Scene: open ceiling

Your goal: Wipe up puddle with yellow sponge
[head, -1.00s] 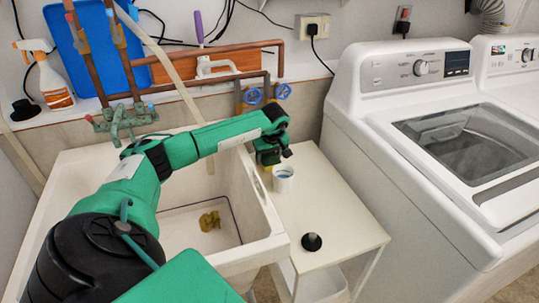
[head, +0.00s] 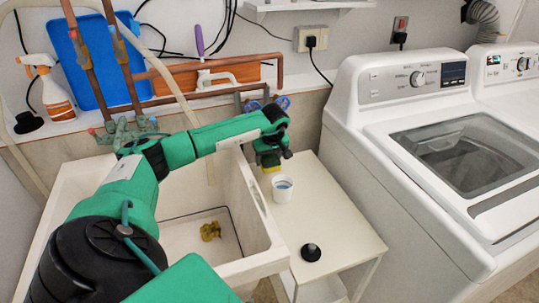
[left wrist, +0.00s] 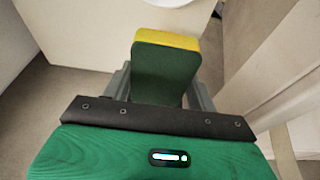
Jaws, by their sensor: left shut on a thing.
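The sponge (head: 271,169) shows as a small yellow strip under my left gripper (head: 270,160) in the head view. In the left wrist view, the sponge (left wrist: 165,72) has a dark green face and a yellow edge. My left gripper (left wrist: 160,92) is shut on it there. The gripper is above the white side table, just behind a white cup. A yellow-brown patch (head: 210,231) lies on the sink floor; I cannot tell whether it is the puddle. My right gripper is not in view.
The white sink (head: 262,245) is left of the side table (head: 340,235). The table holds the white cup (head: 282,190) and a black stopper (head: 311,252). A washing machine (head: 395,150) stands to the right. Pipes (head: 215,92) run along the back wall.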

